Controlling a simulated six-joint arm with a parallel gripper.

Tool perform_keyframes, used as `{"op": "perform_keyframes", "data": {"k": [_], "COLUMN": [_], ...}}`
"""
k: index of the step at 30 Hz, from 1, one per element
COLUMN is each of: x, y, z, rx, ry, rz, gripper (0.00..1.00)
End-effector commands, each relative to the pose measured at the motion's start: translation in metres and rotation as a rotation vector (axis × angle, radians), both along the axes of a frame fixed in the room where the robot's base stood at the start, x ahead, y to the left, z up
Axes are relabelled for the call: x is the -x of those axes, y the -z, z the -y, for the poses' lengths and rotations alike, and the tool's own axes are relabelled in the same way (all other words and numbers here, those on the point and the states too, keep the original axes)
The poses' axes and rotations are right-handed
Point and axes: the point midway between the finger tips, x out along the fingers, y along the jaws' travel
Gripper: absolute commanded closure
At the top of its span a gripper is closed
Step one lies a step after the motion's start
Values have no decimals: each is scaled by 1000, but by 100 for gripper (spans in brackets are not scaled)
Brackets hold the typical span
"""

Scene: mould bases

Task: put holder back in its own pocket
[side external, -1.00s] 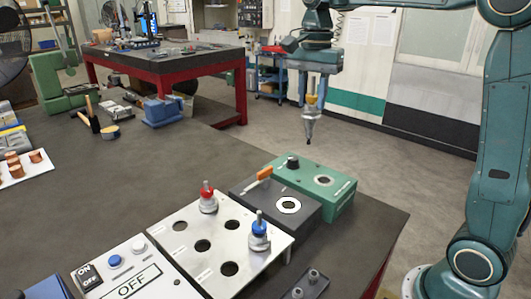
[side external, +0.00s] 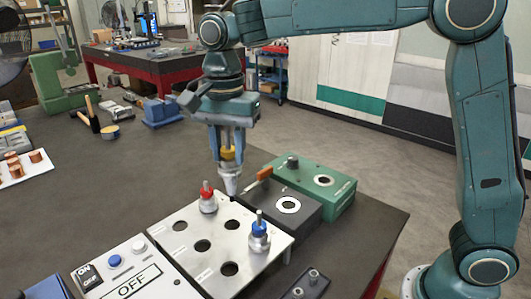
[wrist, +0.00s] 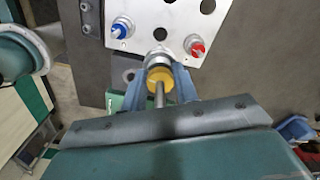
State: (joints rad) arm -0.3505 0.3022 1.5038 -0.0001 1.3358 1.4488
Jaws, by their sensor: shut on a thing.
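My gripper (side external: 228,148) is shut on a holder with a yellow collar (side external: 228,154) and a grey tapered end. The holder hangs about upright, tip down, near the back edge of the silver plate (side external: 190,262), apparently above it. In the wrist view the yellow collar (wrist: 160,77) sits between the fingers. The plate has several round holes, with open ones at the middle back (side external: 231,226), centre and front. A red-topped holder (side external: 208,198) stands in the back-left hole and a blue-topped holder (side external: 259,234) in the right one. Which pocket belongs to the yellow holder is not marked legibly.
Behind the plate stand a dark block (side external: 305,212) with a white-ringed hole and a green box (side external: 335,187). An orange-handled tool (side external: 262,174) lies close to the held holder. A switch panel (side external: 125,272) is at the left.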

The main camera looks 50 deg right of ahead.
Motion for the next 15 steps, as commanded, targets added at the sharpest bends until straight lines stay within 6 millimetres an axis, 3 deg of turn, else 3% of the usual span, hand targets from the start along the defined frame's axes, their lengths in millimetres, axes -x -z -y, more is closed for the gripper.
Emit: {"op": "perform_keyframes", "data": {"k": [15], "x": [1], "y": [4], "z": [-6], "rx": [-1], "ry": [-8], "rz": [3], "gripper": [100]}}
